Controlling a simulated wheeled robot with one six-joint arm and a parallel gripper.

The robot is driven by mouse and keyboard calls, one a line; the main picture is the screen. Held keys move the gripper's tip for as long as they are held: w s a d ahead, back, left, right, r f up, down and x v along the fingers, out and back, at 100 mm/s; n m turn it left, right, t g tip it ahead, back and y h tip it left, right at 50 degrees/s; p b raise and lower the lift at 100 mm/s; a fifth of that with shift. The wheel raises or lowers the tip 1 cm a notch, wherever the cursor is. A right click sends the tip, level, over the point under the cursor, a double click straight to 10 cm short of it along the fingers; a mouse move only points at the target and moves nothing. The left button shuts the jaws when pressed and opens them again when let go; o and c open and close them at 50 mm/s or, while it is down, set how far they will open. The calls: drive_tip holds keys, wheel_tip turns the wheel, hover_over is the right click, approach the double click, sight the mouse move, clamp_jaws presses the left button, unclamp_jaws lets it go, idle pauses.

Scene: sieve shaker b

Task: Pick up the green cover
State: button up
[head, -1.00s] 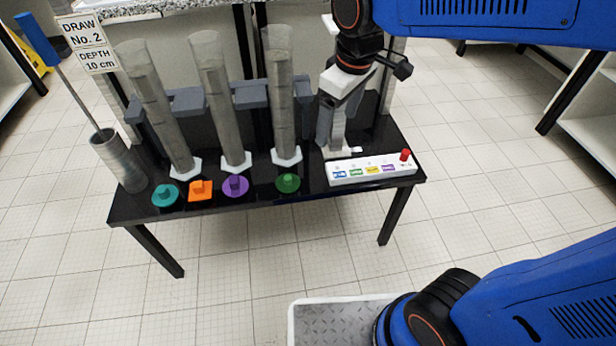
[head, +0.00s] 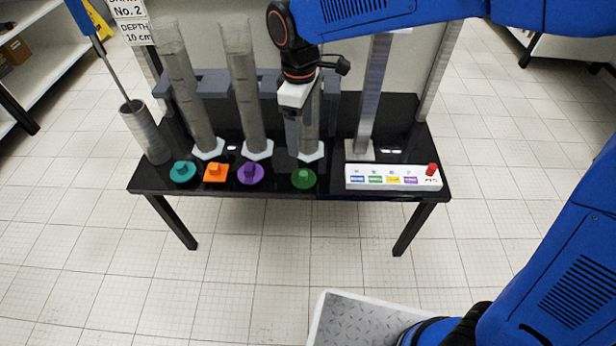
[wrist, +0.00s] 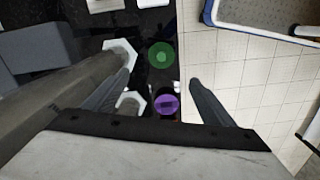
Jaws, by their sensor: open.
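The green cover (head: 303,179) is a round disc with a small knob, lying on the black table (head: 330,190) near its front edge. It also shows in the wrist view (wrist: 161,55), ahead of the fingers and between their lines. My gripper (head: 297,150) hangs above and behind the cover in the head view, in front of the right-hand grey tube. In the wrist view its two fingers (wrist: 153,90) are spread apart with nothing held between them. The purple cover (wrist: 166,104) shows between the fingers, below them.
Purple (head: 251,174), orange (head: 215,173) and teal (head: 183,172) covers lie in a row to the left. Tall grey tubes (head: 186,95) stand behind them. A white button panel (head: 393,177) with a red knob is right of the green cover.

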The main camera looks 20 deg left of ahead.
hover_over(303, 174)
drive_tip(key=f, duration=1)
drive_tip(key=shift+w+a+f, duration=0.15)
drive_tip(key=shift+w, duration=0.1)
drive_tip(key=shift+s+d+f, duration=0.1)
drive_tip(key=shift+f, duration=1.3)
drive_tip(key=shift+s+d+f, duration=0.1)
drive_tip(key=shift+f, duration=1.25)
drive_tip(key=shift+c, duration=0.7)
drive_tip(key=c, duration=1)
